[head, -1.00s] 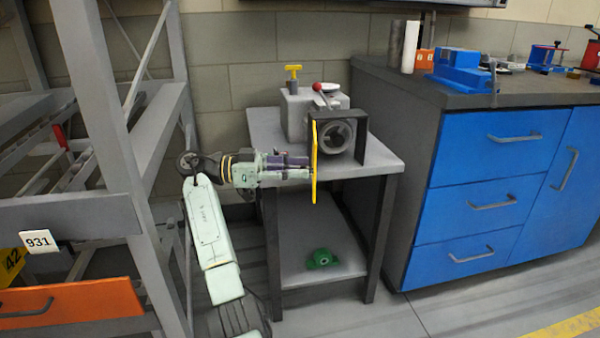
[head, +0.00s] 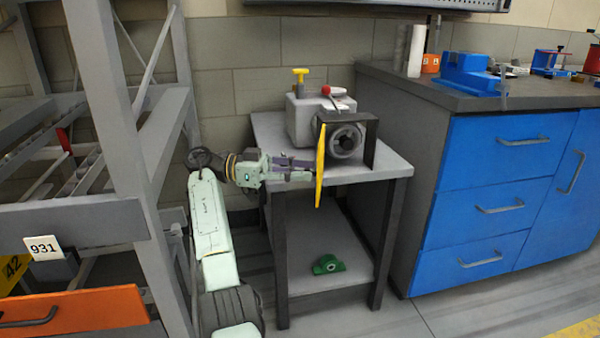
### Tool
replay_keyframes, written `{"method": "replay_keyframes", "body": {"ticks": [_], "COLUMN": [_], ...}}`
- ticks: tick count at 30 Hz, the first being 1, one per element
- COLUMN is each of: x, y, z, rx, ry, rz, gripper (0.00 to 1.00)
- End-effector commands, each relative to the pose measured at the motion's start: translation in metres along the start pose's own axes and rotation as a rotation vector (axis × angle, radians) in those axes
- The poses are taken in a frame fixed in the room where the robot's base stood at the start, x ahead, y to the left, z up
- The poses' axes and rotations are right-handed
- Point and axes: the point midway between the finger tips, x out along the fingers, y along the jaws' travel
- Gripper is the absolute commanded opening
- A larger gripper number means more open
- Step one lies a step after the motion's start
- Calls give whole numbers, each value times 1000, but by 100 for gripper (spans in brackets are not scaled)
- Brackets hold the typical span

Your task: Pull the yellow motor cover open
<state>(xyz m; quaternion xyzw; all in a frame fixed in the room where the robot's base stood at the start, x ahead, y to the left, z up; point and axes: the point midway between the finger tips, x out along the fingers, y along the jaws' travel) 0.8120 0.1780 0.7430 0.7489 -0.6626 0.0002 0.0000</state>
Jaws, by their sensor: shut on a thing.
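The yellow motor cover (head: 320,160) is a thin panel seen nearly edge-on in the head view. It stands swung out at the left side of the dark frame (head: 368,145) on the grey motor unit (head: 306,118). The round motor opening (head: 346,141) shows uncovered to its right. My gripper (head: 309,176) reaches in from the left and is shut on the lower part of the cover. The exact grip point is small and partly hidden by the fingers.
The motor unit stands on a small grey table (head: 385,167) with a green part (head: 327,265) on its lower shelf. A blue-fronted cabinet (head: 495,165) stands close at right. A grey rack (head: 125,150) with an orange drawer (head: 70,312) stands at left.

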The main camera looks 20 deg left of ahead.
Motion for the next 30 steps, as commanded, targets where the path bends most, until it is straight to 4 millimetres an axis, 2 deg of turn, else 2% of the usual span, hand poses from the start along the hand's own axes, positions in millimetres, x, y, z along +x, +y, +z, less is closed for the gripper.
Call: {"method": "replay_keyframes", "body": {"ticks": [2,3,11,22,26,30], "x": [0,0,0,0,1,1], "y": [0,0,0,0,0,0], "z": [0,0,0,-6,-25,-54], "rx": [-1,-1,0,1,4,4], "ry": [0,0,0,-1,-1,-1], "rz": [-1,-1,0,0,1,0], "gripper": [0,23,40,40,40,40]}}
